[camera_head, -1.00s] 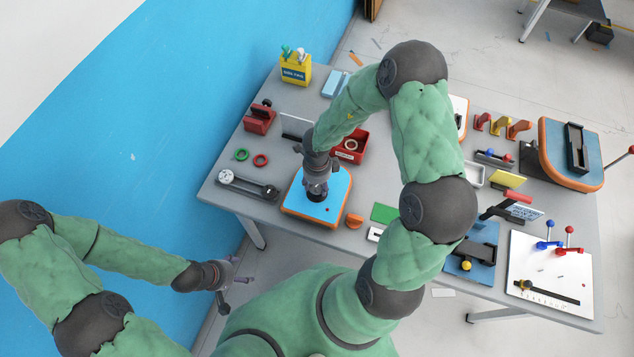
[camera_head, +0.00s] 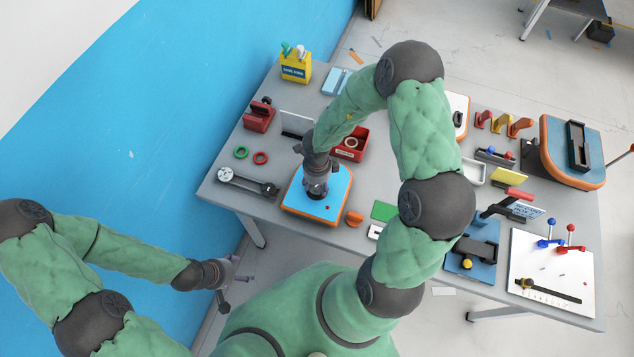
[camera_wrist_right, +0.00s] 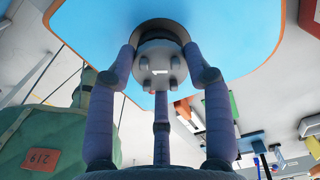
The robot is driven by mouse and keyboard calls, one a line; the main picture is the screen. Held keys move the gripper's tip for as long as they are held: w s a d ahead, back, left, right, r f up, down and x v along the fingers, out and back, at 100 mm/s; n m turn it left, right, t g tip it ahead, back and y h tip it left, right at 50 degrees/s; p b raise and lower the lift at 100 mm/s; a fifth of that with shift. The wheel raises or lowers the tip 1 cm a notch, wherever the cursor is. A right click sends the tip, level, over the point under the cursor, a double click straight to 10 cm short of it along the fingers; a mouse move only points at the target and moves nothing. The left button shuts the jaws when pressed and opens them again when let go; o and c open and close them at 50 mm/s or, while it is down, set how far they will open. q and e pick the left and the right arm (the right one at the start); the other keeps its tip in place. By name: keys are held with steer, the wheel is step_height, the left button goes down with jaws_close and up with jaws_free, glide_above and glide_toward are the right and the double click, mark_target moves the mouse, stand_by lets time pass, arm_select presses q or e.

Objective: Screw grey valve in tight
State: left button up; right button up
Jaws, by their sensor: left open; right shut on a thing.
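The grey valve (camera_wrist_right: 160,72) is a round lobed knob with a white mark, seated in a dark round collar on the blue board. In the right wrist view the fingers of my right gripper (camera_wrist_right: 160,60) are closed around its sides. In the head view this gripper (camera_head: 316,188) points down onto the blue board with an orange edge (camera_head: 338,190), and it mostly hides the valve. How deep the valve sits cannot be told. My left gripper (camera_head: 236,282) is open and empty, away from the table at lower left.
The grey table (camera_head: 385,275) holds the board near its left end. A dark bar tool (camera_head: 248,183), green ring (camera_head: 241,152), red ring (camera_head: 260,157), red bin (camera_head: 352,147) and orange piece (camera_head: 354,217) lie around it. Lever boards stand to the right.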

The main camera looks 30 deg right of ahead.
mark_target(317, 186)
steer(key=shift+f, duration=0.25)
steer(key=o, duration=1.2)
steer(key=shift+r, duration=0.1)
step_height(317, 186, up, 12)
